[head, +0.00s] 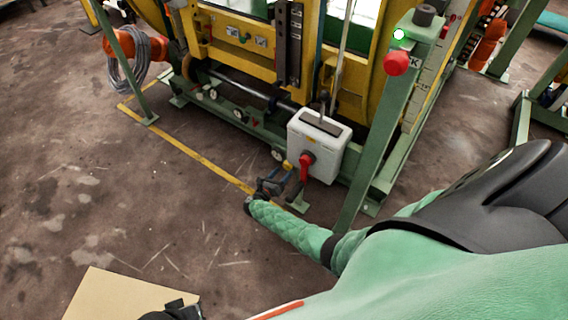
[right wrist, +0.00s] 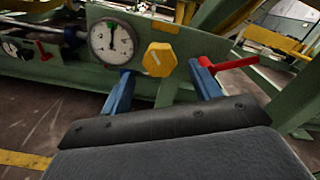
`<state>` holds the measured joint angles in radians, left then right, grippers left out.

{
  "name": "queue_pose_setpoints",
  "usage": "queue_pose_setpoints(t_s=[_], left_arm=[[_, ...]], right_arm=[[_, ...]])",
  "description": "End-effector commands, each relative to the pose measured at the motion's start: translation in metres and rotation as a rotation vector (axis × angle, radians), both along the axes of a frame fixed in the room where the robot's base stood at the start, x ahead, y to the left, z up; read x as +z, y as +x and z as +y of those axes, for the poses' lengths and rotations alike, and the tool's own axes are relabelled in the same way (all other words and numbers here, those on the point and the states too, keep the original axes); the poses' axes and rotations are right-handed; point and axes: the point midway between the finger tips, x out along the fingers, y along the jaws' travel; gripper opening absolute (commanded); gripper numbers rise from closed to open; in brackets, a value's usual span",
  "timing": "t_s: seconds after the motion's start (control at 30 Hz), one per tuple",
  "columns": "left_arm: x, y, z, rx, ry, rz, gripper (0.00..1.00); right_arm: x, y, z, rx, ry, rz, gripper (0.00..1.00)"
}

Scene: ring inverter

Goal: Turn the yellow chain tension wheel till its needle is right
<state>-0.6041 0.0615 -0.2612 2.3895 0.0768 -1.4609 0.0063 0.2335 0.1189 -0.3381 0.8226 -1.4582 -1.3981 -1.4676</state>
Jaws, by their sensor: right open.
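The yellow chain tension wheel (right wrist: 159,59) is a many-sided knob on a green panel in the right wrist view. A round white gauge (right wrist: 111,40) sits to its left. Its needle appears to point about straight up, near a green mark, but is too small to read exactly. My right gripper (right wrist: 164,85) is open, its blue fingers spread on either side below the wheel, apart from it as far as I can see. In the head view my right gripper (head: 275,186) is low by the machine, just below a small yellow spot, likely the wheel (head: 288,165).
A red lever (right wrist: 236,63) sticks out beside the right finger. In the head view a white box with a red handle (head: 305,166) stands right of the gripper. A green post with a red button (head: 396,63) rises farther right. The floor at left is open.

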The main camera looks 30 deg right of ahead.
Motion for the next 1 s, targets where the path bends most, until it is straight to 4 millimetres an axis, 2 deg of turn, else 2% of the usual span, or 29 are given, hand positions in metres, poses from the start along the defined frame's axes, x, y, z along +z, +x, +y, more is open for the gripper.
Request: queue_pose_setpoints(t_s=[0.1, 0.3, 0.5, 0.77, 0.87, 1.0], left_arm=[[-0.003, 0.0, -0.003, -0.003, -0.005, -0.004, 0.0], [-0.006, 0.001, -0.007, -0.006, -0.014, -0.009, 0.0], [-0.007, 0.002, -0.007, -0.006, -0.015, -0.016, 0.0], [-0.009, 0.003, -0.005, -0.004, -0.012, -0.012, 0.0], [-0.017, 0.003, -0.006, -0.004, -0.012, -0.012, 0.0], [-0.044, 0.004, -0.006, -0.004, -0.012, -0.014, 0.0]], right_arm=[[-0.001, -0.007, 0.019, 0.0, 0.002, 0.0, 0.62], [-0.001, -0.016, 0.041, 0.001, 0.0, 0.0, 0.62], [0.0, -0.019, 0.048, 0.0, 0.0, -0.001, 0.62], [-0.001, -0.019, 0.048, 0.0, 0.0, 0.0, 0.62], [-0.011, -0.022, 0.048, 0.0, 0.0, 0.003, 0.62], [-0.044, -0.03, 0.038, -0.002, -0.011, 0.014, 0.62]])
